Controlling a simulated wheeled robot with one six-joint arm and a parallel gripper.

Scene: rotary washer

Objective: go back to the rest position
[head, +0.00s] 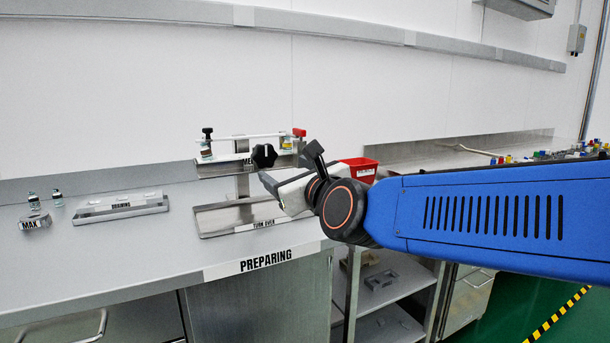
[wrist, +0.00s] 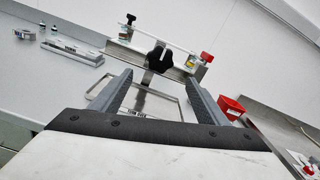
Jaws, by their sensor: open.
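My gripper shows in the wrist view (wrist: 158,95) with its two dark grey fingers spread wide and nothing between them. In the head view my blue arm comes in from the right and my gripper (head: 275,188) points left, in front of the rotary washer. The washer (head: 245,160) has a black star-shaped knob (head: 264,156), a horizontal rod and a stand; it also shows beyond the fingers in the wrist view (wrist: 140,55). The knob (wrist: 160,58) appears between and beyond the fingertips. I cannot tell the exact gap between gripper and knob.
A "TURN OVER" tray (head: 215,220) lies below the washer. A "DRAINING" tray (head: 120,207) and small bottles (head: 57,198) stand at left on the "PREPARING" counter (head: 110,260). A red bin (head: 360,171) is behind my arm. Another bench with coloured items (head: 545,155) is at right.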

